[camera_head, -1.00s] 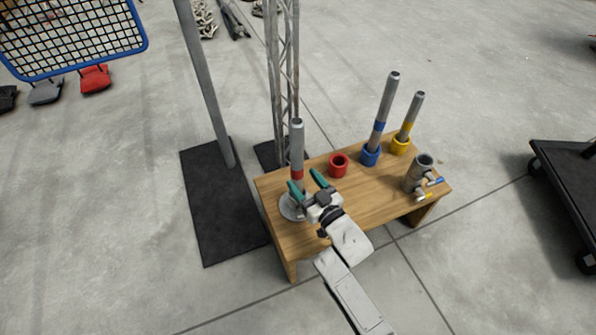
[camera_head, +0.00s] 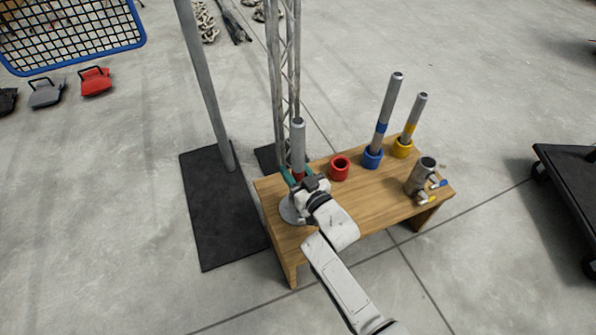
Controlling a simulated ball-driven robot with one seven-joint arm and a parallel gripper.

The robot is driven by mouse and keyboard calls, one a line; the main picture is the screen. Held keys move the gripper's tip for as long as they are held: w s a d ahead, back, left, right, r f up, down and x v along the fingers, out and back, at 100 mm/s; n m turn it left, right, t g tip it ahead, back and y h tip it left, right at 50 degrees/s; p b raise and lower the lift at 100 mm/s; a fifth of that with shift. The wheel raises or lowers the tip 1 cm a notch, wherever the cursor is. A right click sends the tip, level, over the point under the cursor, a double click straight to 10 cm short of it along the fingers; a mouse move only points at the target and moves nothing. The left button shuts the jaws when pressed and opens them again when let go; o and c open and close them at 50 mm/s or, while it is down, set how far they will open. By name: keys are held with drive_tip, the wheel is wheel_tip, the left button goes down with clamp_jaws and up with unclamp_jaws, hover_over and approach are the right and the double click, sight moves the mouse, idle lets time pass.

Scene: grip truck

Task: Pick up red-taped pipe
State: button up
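The red-taped pipe (camera_head: 298,146) is a grey tube that stands upright at the left end of the wooden table, with its base on a round light-grey stand (camera_head: 291,210). A small part of its red tape shows just above my gripper. My gripper (camera_head: 298,175) is at the pipe at tape height, with its green fingertips on either side of it. The gripper body hides the lower pipe and most of the fingers. I cannot tell whether the fingers touch the pipe.
An empty red cup (camera_head: 340,168) stands on the table (camera_head: 327,207) to the right. Blue-taped (camera_head: 389,107) and yellow-taped (camera_head: 414,117) pipes stand in their cups behind. A grey cylinder with handles (camera_head: 421,177) is at the right end. A pole (camera_head: 205,90) and truss (camera_head: 284,80) rise behind.

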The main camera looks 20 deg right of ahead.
clamp_jaws()
